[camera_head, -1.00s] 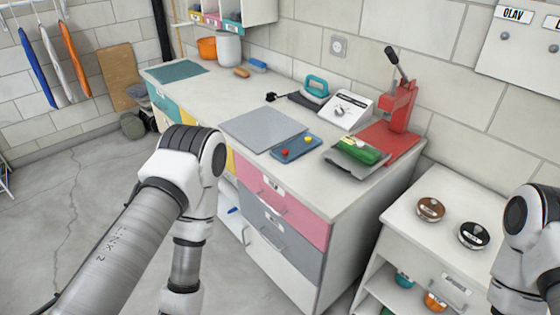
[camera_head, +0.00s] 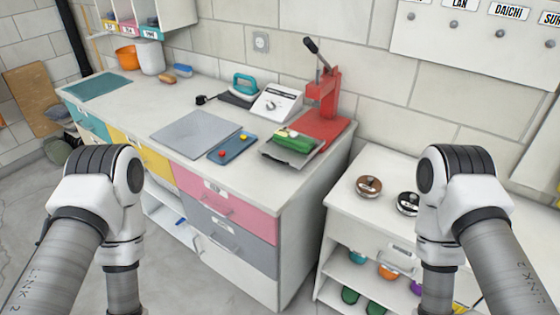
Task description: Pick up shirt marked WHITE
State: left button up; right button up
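No shirt marked WHITE can be made out in view.
The counter (camera_head: 185,95) with coloured drawers holds a grey board (camera_head: 195,134), a blue tray (camera_head: 232,147), a teal iron (camera_head: 244,84) and a white device (camera_head: 278,102). A low white cabinet (camera_head: 345,205) with two round tins stands right. Grey floor shows at left.

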aim_at(303, 145)
jog(key=l+z, duration=0.35)
jog(key=i+l+z, duration=0.15)
jog(key=l+z, duration=0.15)
jog(key=i+l+z, duration=0.1)
jog(key=l+z, duration=0.25)
